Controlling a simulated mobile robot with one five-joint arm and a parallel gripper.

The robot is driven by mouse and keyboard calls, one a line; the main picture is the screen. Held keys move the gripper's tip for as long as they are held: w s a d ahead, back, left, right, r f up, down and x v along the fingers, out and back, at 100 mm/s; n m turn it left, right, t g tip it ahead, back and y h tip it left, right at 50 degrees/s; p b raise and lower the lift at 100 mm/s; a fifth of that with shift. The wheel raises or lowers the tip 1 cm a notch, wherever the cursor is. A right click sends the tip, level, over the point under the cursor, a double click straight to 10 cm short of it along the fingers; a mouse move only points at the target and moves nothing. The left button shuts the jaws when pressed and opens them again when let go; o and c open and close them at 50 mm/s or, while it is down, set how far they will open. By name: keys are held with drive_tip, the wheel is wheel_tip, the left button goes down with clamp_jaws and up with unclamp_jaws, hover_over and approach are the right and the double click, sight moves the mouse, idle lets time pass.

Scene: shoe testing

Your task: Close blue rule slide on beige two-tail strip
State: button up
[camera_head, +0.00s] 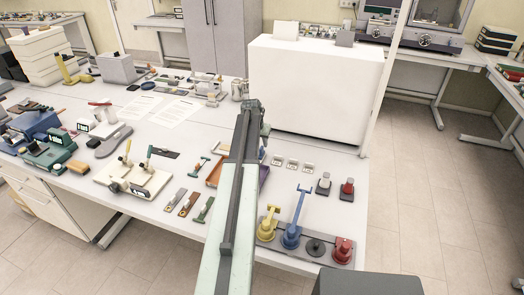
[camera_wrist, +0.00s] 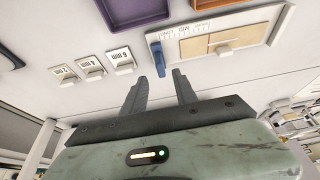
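In the wrist view, a beige strip (camera_wrist: 222,40) lies on a white gauge plate with printed rule marks, and a thin darker line runs along its middle. A blue slide (camera_wrist: 159,56) sits at the plate's left end, apart from the beige strip.
A purple tray (camera_wrist: 134,10) and an orange tray (camera_wrist: 288,5) lie beside the plate. Three small marked cards (camera_wrist: 91,68) lie to the left. In the head view, a base with yellow, blue and red tools (camera_head: 318,248) stands near the front edge; a large white box (camera_head: 315,85) stands behind.

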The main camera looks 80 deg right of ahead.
sight(262, 147)
drive_tip(key=b+x, duration=0.5)
drive_tip(key=x, duration=0.1)
drive_tip(key=shift+f, duration=0.25)
drive_tip(key=shift+r, duration=0.1)
clamp_jaws()
idle(0.9)
